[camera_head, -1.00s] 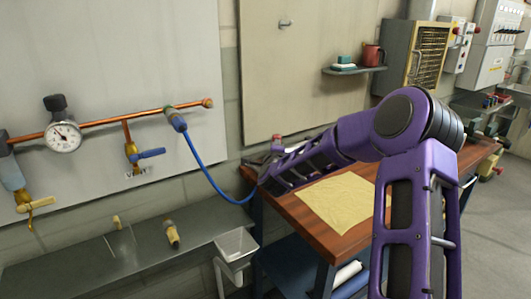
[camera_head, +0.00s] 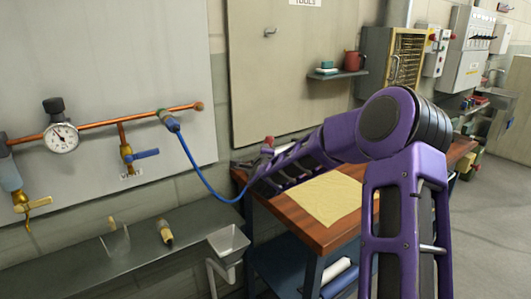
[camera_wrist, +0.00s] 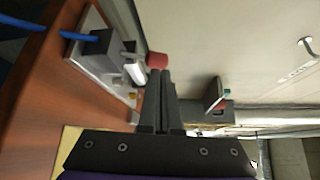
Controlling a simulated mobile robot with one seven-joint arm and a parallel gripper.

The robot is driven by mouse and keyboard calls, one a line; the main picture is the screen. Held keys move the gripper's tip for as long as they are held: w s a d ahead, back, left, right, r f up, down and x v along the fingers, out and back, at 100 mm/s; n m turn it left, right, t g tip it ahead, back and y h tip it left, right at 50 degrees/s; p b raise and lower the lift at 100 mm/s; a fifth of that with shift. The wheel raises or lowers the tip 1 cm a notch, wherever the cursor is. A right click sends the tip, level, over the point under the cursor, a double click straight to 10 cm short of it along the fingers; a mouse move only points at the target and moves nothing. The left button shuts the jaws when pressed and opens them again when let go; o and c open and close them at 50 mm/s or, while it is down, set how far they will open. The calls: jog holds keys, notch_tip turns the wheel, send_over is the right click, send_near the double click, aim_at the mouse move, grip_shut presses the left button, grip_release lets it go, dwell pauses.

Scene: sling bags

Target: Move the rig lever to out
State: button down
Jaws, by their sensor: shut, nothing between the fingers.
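The rig stands on the back left of the wooden bench, with the blue hose (camera_head: 200,172) running to it. In the wrist view it shows as a light metal plate (camera_wrist: 98,78) with a grey block (camera_wrist: 93,44), a pale cylinder (camera_wrist: 135,70) and a red knob (camera_wrist: 156,60), which looks like the lever's end. My gripper (camera_wrist: 160,74) is shut and empty, its tips close to the red knob; I cannot tell if they touch. In the head view the red knob (camera_head: 268,140) shows just above my forearm, which hides most of the rig. Any lever marking is unreadable.
A tan cloth (camera_head: 328,198) lies on the wooden bench (camera_head: 300,232). A wall shelf (camera_head: 338,75) with a red mug (camera_head: 354,60) is behind; the shelf also shows in the wrist view (camera_wrist: 214,96). Copper pipe (camera_head: 100,128) with a gauge (camera_head: 61,136) runs along the left wall.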

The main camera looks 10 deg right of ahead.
jog(key=r+v, duration=0.1)
jog(key=v, duration=0.7)
jog(key=shift+s, duration=0.25)
jog(key=shift+r, duration=0.15)
